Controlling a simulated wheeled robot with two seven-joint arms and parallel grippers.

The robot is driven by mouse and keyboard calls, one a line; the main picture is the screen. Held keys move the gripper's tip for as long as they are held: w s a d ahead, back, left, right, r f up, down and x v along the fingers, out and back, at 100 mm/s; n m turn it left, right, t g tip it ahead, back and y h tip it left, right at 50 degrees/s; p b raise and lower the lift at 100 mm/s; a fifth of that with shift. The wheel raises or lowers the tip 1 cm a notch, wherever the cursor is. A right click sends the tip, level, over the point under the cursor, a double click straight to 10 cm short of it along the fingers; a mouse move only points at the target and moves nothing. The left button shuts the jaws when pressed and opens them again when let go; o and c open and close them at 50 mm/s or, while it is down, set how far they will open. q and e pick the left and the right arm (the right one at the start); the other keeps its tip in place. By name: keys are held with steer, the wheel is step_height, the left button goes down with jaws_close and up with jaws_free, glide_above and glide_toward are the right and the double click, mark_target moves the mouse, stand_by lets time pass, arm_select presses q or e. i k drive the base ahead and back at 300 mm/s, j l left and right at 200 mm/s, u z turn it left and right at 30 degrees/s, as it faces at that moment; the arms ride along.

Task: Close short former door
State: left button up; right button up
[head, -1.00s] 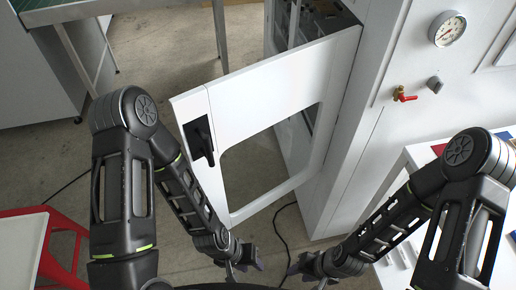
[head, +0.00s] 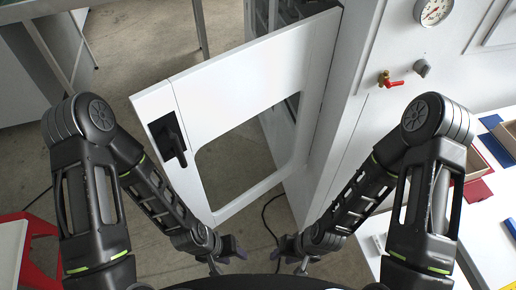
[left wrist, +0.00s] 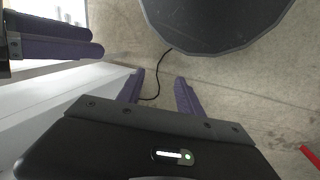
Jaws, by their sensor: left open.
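The white former door (head: 235,75) stands swung open from the white machine body, its hinged side at the right. It has a large cut-out window and a black handle (head: 170,140) near its free left edge. My left gripper (head: 228,256) is open and empty, low in front of the door's lower edge; its parted purple fingers also show in the left wrist view (left wrist: 158,92). My right gripper (head: 287,256) is just right of it, apart from the door; its purple fingers show at the upper left of the left wrist view (left wrist: 60,40), but their gap is unclear.
The machine's side panel carries a gauge (head: 433,10) and a red-handled valve (head: 390,80). A white table (head: 490,225) with flat coloured pieces stands at the right. A red-framed stand (head: 38,225) is at the lower left. A dark cable (head: 268,212) lies on the floor.

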mark_target(181, 114)
steer(key=k+j, duration=0.1)
steer(key=k, duration=0.75)
